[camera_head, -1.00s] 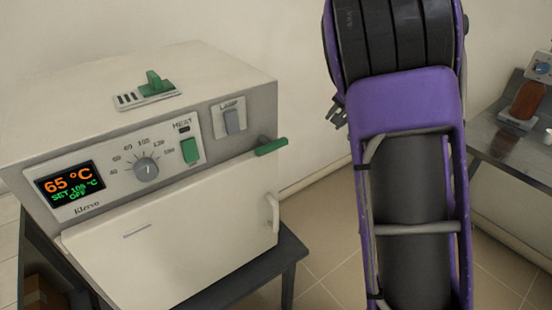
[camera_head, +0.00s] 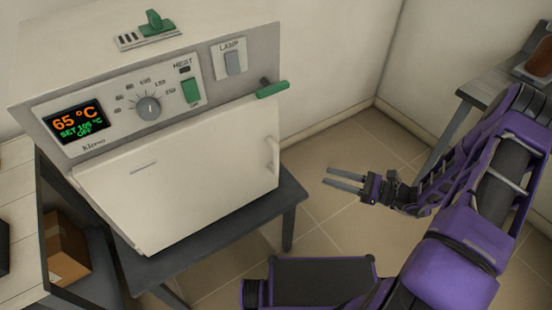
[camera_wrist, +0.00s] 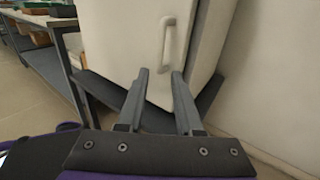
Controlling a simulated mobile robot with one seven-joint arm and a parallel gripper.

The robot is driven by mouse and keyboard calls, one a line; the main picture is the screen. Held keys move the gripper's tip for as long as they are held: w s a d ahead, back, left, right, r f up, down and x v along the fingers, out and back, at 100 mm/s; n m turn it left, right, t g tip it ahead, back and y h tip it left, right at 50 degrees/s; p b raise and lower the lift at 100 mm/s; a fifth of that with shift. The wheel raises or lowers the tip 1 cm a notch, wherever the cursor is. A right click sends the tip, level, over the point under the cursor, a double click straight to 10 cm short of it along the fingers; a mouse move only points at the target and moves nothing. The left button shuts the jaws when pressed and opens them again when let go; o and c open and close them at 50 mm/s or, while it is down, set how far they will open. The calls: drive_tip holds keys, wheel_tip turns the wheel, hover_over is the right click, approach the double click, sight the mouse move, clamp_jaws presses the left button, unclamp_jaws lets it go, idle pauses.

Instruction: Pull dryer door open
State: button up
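The dryer (camera_head: 50,95) is a cream box with a control panel reading 65 °C, set 105 °C, OFF. Its door (camera_head: 185,180) is shut on the front face. A pale vertical handle (camera_head: 271,155) sits at the door's right edge, and a green lever (camera_head: 272,89) is above it. In the wrist view the handle (camera_wrist: 167,42) is ahead of the fingers on the door (camera_wrist: 120,45). My gripper (camera_head: 343,180) is to the right of the handle, apart from it. Its two fingers are spread and empty, also in the wrist view (camera_wrist: 160,92).
The dryer stands on a dark grey table (camera_head: 225,248). A cardboard box (camera_head: 66,250) lies on a low shelf at the left. Another table (camera_head: 485,95) is at the upper right. Tiled floor is open between the dryer's table and my arm.

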sight(276, 159)
drive_tip(key=x, duration=1.7)
drive_tip(key=shift+w+a+r+p, duration=0.1)
drive_tip(key=shift+a+r+p, duration=0.1)
drive_tip(key=shift+p, duration=0.15)
drive_tip(key=shift+d, duration=0.1)
clamp_jaws()
idle(0.5)
